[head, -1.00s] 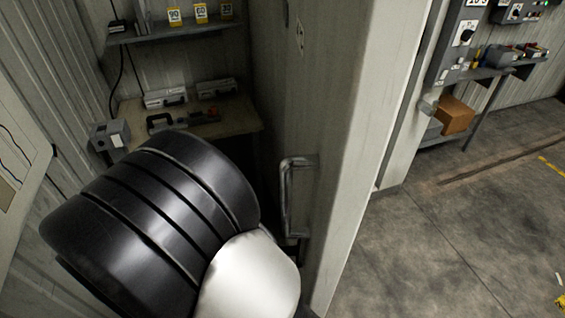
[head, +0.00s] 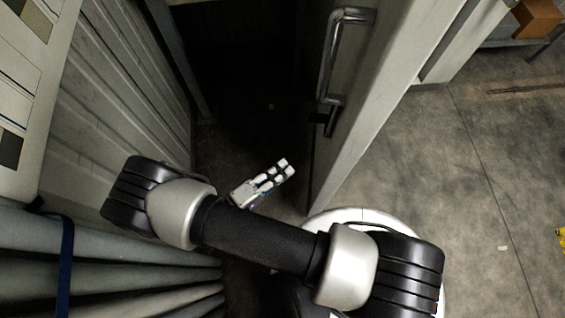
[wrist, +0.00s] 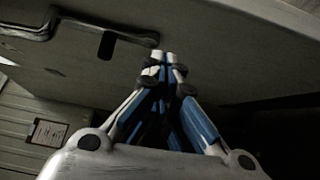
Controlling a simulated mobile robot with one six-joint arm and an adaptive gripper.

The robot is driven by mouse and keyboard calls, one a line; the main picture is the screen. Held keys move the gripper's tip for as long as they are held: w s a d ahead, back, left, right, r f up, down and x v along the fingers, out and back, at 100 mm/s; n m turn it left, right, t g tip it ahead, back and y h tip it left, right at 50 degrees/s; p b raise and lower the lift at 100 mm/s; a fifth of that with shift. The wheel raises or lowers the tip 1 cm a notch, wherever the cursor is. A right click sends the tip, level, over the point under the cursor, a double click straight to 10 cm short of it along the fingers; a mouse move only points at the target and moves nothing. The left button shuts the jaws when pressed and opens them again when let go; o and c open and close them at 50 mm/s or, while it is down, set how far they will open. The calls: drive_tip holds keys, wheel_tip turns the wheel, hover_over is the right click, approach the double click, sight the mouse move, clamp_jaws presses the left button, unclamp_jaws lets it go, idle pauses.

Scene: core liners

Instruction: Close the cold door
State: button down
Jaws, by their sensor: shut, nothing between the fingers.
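The cold door (head: 365,120) stands open in the head view, a thick pale panel seen steeply from its edge. Its metal bar handle (head: 328,62) is on the left face, with a dark latch piece below. My gripper (head: 287,168) is left of the door's lower part, with its fingers together and empty. The wrist view shows my fingertips (wrist: 163,56) in front of the door's grey face (wrist: 235,65). The handle (wrist: 42,33) is at upper left there. I cannot tell whether the fingertips touch the door.
A ribbed wall (head: 120,95) runs along the left, with grey pipes (head: 130,270) and a blue strap at lower left. Dark floor lies between wall and door. Open concrete floor (head: 450,190) is to the right. A cardboard box (head: 537,18) sits on a shelf at upper right.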

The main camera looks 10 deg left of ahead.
sight(330, 147)
drive_tip(key=shift+w+d+b, duration=0.25)
drive_tip(key=shift+w+d, duration=0.55)
drive_tip(key=shift+d, duration=0.65)
drive_tip(key=shift+w+d+b, duration=0.3)
drive_tip(key=shift+w+d, duration=0.55)
drive_tip(key=shift+d, duration=0.6)
drive_tip(key=shift+w+d+b, duration=0.25)
drive_tip(key=shift+w+d, duration=0.55)
drive_tip(key=shift+d, duration=0.65)
